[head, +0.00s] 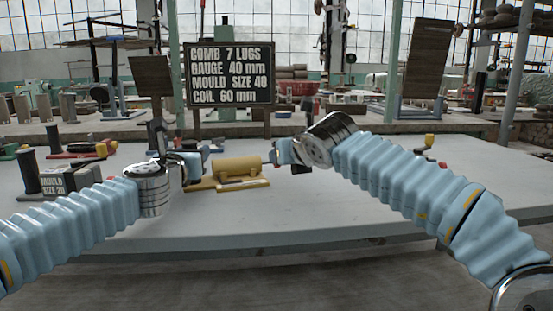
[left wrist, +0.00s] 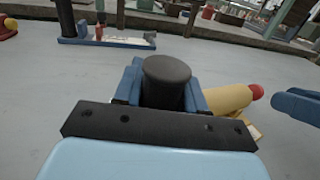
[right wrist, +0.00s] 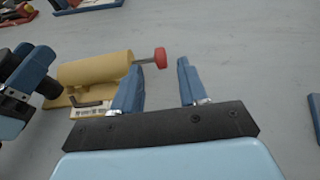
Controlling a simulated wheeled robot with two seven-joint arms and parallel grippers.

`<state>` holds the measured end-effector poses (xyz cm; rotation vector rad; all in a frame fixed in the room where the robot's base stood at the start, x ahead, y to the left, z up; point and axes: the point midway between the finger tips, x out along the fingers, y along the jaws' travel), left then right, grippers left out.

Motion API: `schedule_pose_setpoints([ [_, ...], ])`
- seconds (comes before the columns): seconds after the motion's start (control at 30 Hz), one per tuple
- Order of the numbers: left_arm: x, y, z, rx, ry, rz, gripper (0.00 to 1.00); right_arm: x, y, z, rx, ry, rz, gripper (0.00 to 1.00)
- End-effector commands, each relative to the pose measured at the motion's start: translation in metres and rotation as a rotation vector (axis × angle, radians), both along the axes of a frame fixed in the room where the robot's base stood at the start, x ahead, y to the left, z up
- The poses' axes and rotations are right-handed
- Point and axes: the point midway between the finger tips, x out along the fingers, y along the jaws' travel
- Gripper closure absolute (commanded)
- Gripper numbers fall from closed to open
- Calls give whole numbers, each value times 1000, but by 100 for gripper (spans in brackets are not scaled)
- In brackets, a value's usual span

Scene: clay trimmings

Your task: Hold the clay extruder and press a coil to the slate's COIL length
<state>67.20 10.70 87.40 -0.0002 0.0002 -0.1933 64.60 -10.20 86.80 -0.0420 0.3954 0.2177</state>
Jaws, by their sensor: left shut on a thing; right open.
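The clay extruder is a yellow barrel (head: 238,168) on a yellow base on the table, also in the left wrist view (left wrist: 228,98) and right wrist view (right wrist: 95,70). A rod with a red knob (right wrist: 160,56) sticks out of its right end. My left gripper (head: 190,165) is shut on a dark grey upright handle (left wrist: 166,82) at the extruder's left end. My right gripper (right wrist: 158,66) is open; the knob sits just ahead of its fingertips, nearer the left finger. The slate (head: 230,73) reads COIL 60 mm. I see no coil.
A block marked MOULD SIZE 20 (head: 60,183) stands at the left, with dark-handled tools near it. A blue-based tool (left wrist: 105,40) stands behind the extruder. The table (head: 340,212) in front of the extruder is clear.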

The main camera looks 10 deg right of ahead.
Motion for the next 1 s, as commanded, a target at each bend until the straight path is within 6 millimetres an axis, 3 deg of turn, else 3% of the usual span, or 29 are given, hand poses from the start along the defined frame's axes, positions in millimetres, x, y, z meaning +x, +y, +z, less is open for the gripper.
schedule_pose_setpoints([
  [0.1,0,0,0,0,-1,0,100,24,6,-10,2,0,1,57],
  [0.3,0,0,0,0,0,0,100,52,12,-21,0,-2,1,57],
  [0.7,0,0,0,0,0,1,100,61,13,-25,0,-4,-1,57],
  [1.0,0,0,0,0,0,1,100,61,13,-25,-1,-4,1,100],
])
